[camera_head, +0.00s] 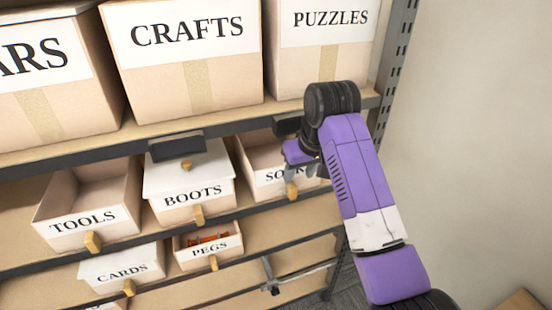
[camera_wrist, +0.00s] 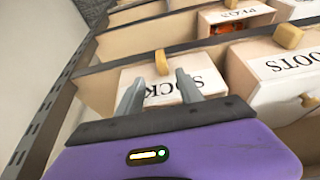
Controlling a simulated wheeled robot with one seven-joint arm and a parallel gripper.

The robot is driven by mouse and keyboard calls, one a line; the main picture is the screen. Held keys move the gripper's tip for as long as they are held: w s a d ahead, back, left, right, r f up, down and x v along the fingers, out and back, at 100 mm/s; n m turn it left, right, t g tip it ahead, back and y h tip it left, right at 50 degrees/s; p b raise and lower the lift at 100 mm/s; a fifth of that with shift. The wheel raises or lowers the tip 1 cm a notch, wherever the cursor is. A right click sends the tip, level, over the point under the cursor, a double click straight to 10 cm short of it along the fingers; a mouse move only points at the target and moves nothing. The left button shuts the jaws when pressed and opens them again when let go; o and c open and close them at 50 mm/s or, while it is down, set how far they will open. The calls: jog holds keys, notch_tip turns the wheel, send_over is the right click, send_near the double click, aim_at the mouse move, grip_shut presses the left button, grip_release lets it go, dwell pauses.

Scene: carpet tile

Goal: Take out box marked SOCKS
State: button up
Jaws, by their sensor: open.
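The box marked SOCKS (camera_head: 262,158) stands on the shelf at the right end of the row, partly hidden by my arm in the head view. In the wrist view the SOCKS box front (camera_wrist: 203,73) shows upside down, with a wooden knob (camera_wrist: 162,62) at its far edge. My gripper (camera_head: 299,171) is in front of this box. In the wrist view my gripper (camera_wrist: 158,88) is open, its two grey fingers reaching over the label towards the knob. The knob appears between the fingertips, slightly beyond them; I cannot tell whether they touch it.
The BOOTS box (camera_head: 190,190) stands just left of SOCKS, with TOOLS (camera_head: 85,205) farther left. PEGS (camera_head: 208,245) and CARDS (camera_head: 122,268) are on the shelf below. A PUZZLES box (camera_head: 322,50) sits above. A metal upright (camera_head: 393,65) and wall (camera_head: 470,130) bound the right side.

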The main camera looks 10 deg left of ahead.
aim_at(294, 188)
jog(key=shift+s+p+x, duration=0.2)
jog(key=shift+p+x, duration=0.05)
jog(key=shift+x, duration=1)
jog(key=shift+s+p+x, duration=0.15)
jog(key=shift+p+x, duration=0.15)
jog(key=shift+x, duration=1)
jog(key=shift+s+p+x, duration=0.2)
jog(key=shift+p+x, duration=0.05)
jog(key=shift+x, duration=1)
jog(key=shift+f, duration=0.15)
grip_shut()
